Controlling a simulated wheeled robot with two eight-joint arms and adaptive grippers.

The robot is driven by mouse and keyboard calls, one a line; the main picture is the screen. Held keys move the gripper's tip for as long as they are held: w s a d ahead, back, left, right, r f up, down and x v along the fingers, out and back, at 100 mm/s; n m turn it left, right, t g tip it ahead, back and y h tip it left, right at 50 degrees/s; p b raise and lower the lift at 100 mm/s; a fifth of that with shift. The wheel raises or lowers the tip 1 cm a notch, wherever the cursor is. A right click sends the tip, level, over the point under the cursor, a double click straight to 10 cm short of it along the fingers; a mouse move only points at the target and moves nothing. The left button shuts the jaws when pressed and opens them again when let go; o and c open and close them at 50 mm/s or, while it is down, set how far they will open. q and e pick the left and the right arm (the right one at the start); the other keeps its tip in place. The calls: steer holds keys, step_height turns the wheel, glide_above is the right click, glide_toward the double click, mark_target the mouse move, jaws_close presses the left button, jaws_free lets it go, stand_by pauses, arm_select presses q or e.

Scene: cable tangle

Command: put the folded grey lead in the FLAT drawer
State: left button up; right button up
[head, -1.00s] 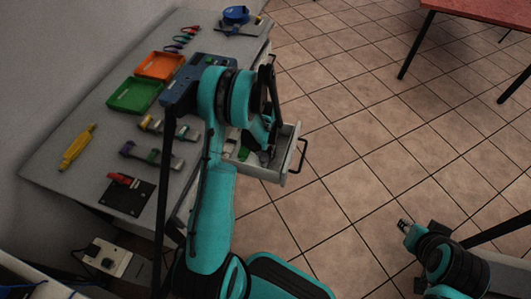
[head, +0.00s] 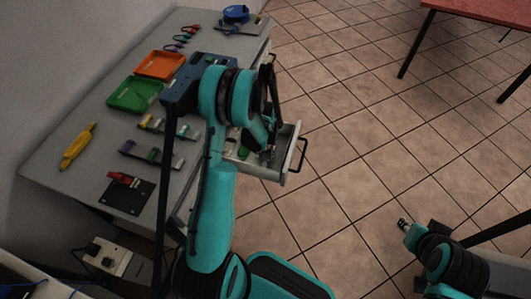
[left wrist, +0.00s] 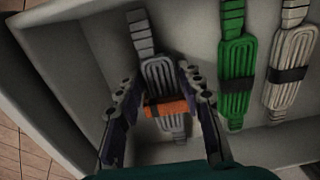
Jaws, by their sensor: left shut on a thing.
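The folded grey lead (left wrist: 158,75) with an orange band (left wrist: 168,107) is between the fingers of my left gripper (left wrist: 160,98), which is shut on it. The lead is inside the open drawer (head: 262,172), over its light floor; I cannot tell whether it touches the floor. The drawer's pale wall also shows in the left wrist view (left wrist: 62,62). In the head view my left gripper (head: 266,148) is over the drawer, partly hidden by my arm. No drawer label is readable. My right gripper (head: 403,224) is far right, away from the drawer, its fingers too small to judge.
A green lead (left wrist: 236,70) and a pale lead with a black band (left wrist: 290,75) lie right of the held lead in the drawer. The desk holds a green tray (head: 135,95), an orange tray (head: 160,65) and a yellow item (head: 77,147). Floor beyond the drawer is clear.

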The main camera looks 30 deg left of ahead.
arm_select(q)
steer(key=shift+f, duration=0.25)
steer(key=o, duration=1.4)
steer(key=shift+r, duration=0.1)
steer(key=shift+r+p, duration=2.85)
steer(key=shift+r, duration=1.65)
